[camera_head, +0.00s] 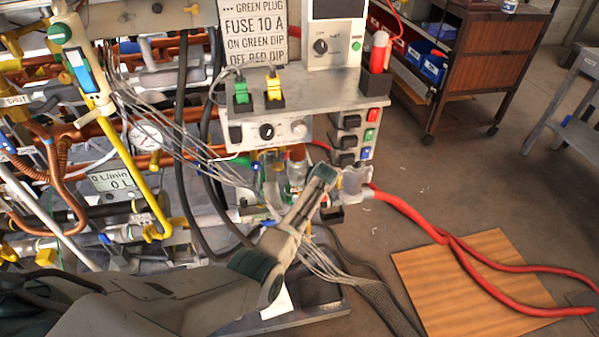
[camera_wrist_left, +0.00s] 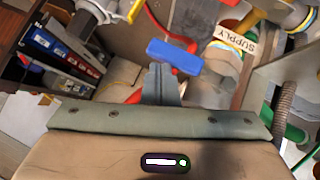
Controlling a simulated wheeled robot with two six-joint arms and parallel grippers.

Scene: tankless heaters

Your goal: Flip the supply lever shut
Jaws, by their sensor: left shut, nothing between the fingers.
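In the left wrist view, a blue lever handle (camera_wrist_left: 174,57) lies across the view just beyond the fingertips of my left gripper (camera_wrist_left: 160,72). The gripper is shut and empty, and its fingers overlap the handle's left part in the picture. I cannot tell whether they touch. A white tag reading SUPPLY (camera_wrist_left: 235,40) sits on a pipe right of the handle. In the head view, my left arm reaches in from the lower left toward the rig's lower part, and its fingers cannot be made out. My right gripper is not in view.
The bench panel (camera_head: 310,95) with plugs and switches stands above and behind my arm. Pipes and a yellow lever (camera_head: 150,200) crowd the left. Red hoses (camera_head: 410,210) run across the floor to the right. A wooden board (camera_head: 470,280) lies there. Blue bins (camera_wrist_left: 60,50) stand left.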

